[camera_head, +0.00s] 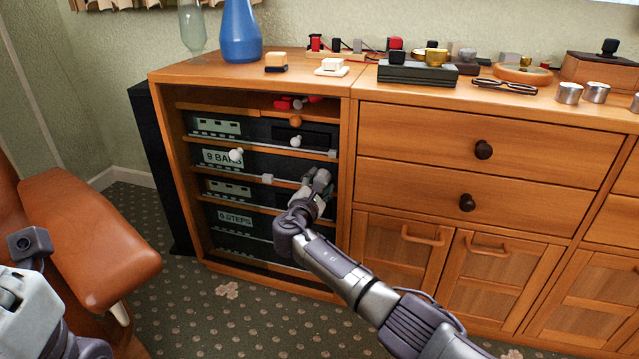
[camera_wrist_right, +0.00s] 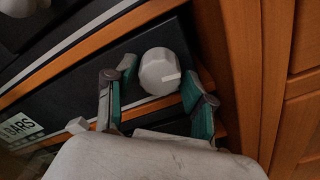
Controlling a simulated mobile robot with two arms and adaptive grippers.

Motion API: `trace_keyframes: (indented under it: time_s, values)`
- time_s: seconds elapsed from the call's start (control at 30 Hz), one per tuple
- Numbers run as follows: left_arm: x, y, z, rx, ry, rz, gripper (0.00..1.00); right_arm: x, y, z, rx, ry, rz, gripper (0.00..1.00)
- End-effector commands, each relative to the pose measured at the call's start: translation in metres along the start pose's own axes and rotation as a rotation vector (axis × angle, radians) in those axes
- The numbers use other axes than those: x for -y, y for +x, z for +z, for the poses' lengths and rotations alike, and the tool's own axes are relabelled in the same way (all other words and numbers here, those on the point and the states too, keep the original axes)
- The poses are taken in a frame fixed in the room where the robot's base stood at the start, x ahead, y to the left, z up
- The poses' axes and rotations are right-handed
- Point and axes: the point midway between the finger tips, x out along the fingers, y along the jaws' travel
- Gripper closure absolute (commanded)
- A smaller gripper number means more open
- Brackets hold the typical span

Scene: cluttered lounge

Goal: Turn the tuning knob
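A pale grey round knob (camera_wrist_right: 158,72) with a raised pointer bar sits on a dark panel in the right wrist view. My right gripper (camera_wrist_right: 153,88) is open, with one green-padded finger on each side of the knob; small gaps show between pads and knob. In the head view, my right gripper (camera_head: 318,184) is at the right side of the open rack (camera_head: 346,150), and mostly hides this knob. A "BARS" label (camera_wrist_right: 20,127) lies to the left in the wrist view. Part of my left arm shows at the lower left of the head view; its fingers are not clear.
Wooden drawers (camera_head: 480,130) stand close to the right. A brown leather chair (camera_head: 90,240) stands at the left. A blue vase (camera_head: 240,35) stands on top.

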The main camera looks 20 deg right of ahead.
Motion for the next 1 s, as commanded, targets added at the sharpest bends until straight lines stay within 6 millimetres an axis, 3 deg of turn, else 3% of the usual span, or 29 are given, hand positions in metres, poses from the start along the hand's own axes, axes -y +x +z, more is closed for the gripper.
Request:
trace_keyframes:
  time_s: [0.23, 0.37, 0.8, 1.0]
  values:
    - [0.001, 0.000, -0.001, 0.002, 0.000, -0.005, 1.00, -0.001, -0.001, 0.000, 0.000, 0.000, 0.001, 0.46]
    - [0.001, -0.001, 0.000, 0.002, 0.000, -0.004, 1.00, 0.000, -0.011, -0.001, -0.001, 0.001, 0.002, 0.46]
    - [0.000, -0.001, 0.000, 0.002, -0.001, -0.002, 1.00, 0.000, -0.098, -0.001, -0.003, 0.002, 0.000, 0.46]
    - [0.000, -0.001, 0.000, 0.002, -0.001, -0.001, 1.00, 0.000, -0.117, 0.000, -0.001, 0.000, 0.000, 0.46]
